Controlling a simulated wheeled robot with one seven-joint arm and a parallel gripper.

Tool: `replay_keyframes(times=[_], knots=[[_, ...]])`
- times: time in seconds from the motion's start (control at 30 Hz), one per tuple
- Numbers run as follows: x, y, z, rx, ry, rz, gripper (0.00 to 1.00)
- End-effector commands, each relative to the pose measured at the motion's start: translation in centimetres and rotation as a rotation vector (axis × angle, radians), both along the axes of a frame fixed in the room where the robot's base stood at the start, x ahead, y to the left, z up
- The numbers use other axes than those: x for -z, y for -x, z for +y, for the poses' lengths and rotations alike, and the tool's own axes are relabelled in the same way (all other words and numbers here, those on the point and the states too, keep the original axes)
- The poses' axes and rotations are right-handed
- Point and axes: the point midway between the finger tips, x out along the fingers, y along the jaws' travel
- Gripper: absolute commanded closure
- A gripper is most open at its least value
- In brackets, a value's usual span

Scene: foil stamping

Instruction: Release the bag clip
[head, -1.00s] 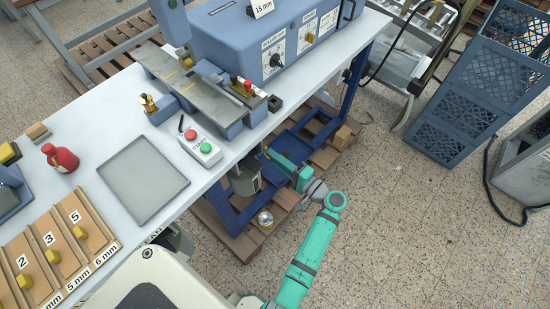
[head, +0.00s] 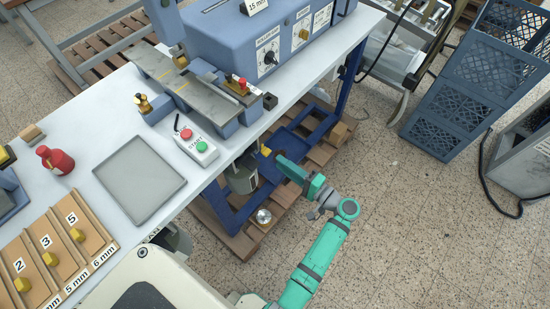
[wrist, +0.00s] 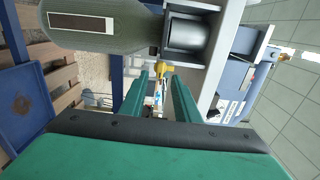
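A small yellow piece (head: 265,150), which may be the bag clip, shows under the table's front edge in the head view. In the wrist view the yellow piece (wrist: 164,72) lies ahead, in line with the gap between my fingers. A small blue and white part (wrist: 158,90) shows just below it; I cannot tell what it is. My gripper (head: 279,157) is just right of the yellow piece in the head view, apart from it. In the wrist view my gripper (wrist: 160,92) has its two green fingers apart, with nothing visibly held between them.
A grey-green rounded body (head: 242,177) hangs under the table beside the gripper; it fills the upper left of the wrist view (wrist: 100,28). The blue table frame (head: 232,218) and a wooden pallet (head: 228,240) are close below.

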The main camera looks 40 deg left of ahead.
Motion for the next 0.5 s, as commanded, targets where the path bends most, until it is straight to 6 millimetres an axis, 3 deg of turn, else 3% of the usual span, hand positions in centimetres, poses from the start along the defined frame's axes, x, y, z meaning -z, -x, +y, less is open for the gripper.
replay_keyframes(times=[0.2,0.5], knots=[[0.0,0.2,-3.6,0.003,0.000,0.000,0.71],[0.0,0.4,-5.0,0.000,0.000,0.000,0.71]])
